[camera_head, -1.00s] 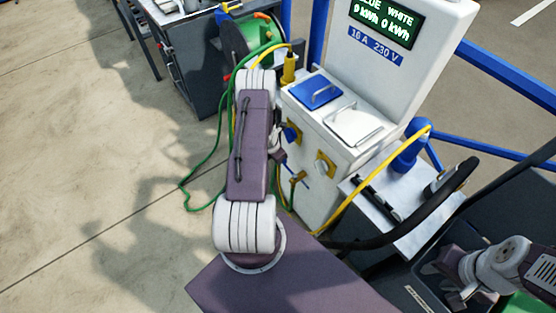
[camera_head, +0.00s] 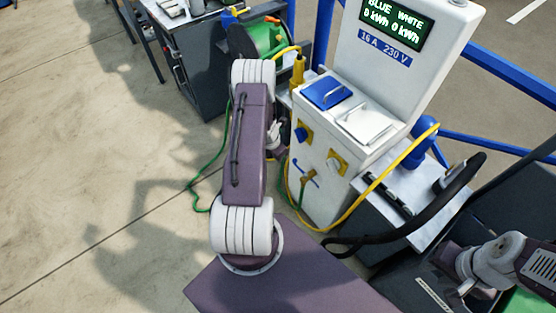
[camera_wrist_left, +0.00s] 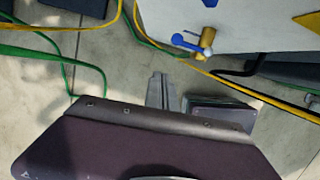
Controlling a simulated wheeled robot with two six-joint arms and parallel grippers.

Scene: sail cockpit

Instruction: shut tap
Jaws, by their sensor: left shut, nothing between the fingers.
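The tap (camera_head: 309,179) is a small brass fitting with a blue lever, low on the front of the white pedestal (camera_head: 322,195). In the left wrist view the brass tap (camera_wrist_left: 206,41) is at the top, right of centre, with its blue lever (camera_wrist_left: 186,43) pointing left. My left gripper (camera_wrist_left: 160,85) is shut and empty, below the tap in that view and apart from it. In the head view my left arm largely hides it. My right gripper (camera_head: 466,288) is at the lower right, far from the tap; its jaw opening is unclear.
A yellow cable (camera_head: 378,182) loops past the pedestal's front near the tap. A green hose (camera_head: 205,178) lies on the floor to the left. A dark cable (camera_head: 425,215) and a grey box stand right of the pedestal. The concrete floor at left is clear.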

